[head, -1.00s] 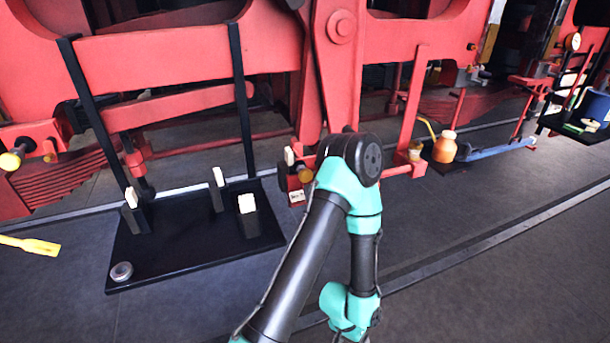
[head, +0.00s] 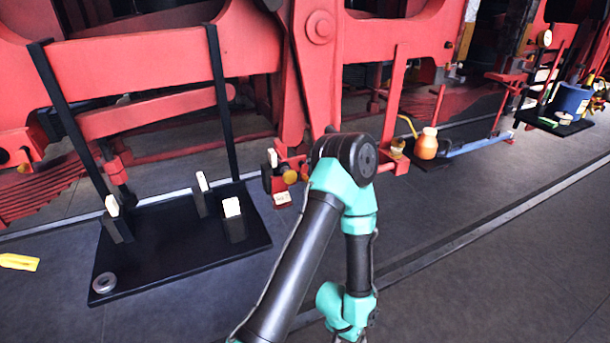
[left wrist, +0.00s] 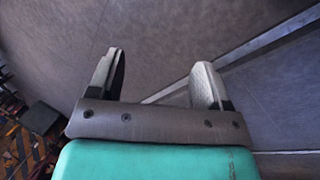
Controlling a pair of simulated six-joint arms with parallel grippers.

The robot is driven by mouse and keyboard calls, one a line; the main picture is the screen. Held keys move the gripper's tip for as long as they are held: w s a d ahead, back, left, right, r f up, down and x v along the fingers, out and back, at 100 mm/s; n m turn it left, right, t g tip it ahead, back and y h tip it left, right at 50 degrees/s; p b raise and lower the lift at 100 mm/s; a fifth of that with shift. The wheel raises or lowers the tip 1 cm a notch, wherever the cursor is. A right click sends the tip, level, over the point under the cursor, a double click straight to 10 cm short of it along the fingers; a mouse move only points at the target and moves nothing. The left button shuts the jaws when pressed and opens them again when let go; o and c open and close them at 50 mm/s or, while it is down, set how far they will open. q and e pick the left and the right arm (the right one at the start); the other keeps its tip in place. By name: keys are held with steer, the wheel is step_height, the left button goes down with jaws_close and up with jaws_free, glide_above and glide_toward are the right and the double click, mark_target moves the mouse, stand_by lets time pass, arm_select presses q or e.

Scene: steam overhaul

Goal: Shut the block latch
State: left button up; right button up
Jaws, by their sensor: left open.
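I cannot tell for certain which part is the block latch. A small red block (head: 281,199) with a pale label sits low under the red frame, just left of my arm's elbow. A white-tipped black lever (head: 272,158) stands upright beside it, next to a brass knob (head: 290,176). It is too small to tell whether anything there is shut. My left gripper (left wrist: 158,72) shows in the left wrist view, its two fingers apart and empty, over bare grey floor. No gripper tips show in the head view, and my right gripper is not seen.
The grey floor in front is clear.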

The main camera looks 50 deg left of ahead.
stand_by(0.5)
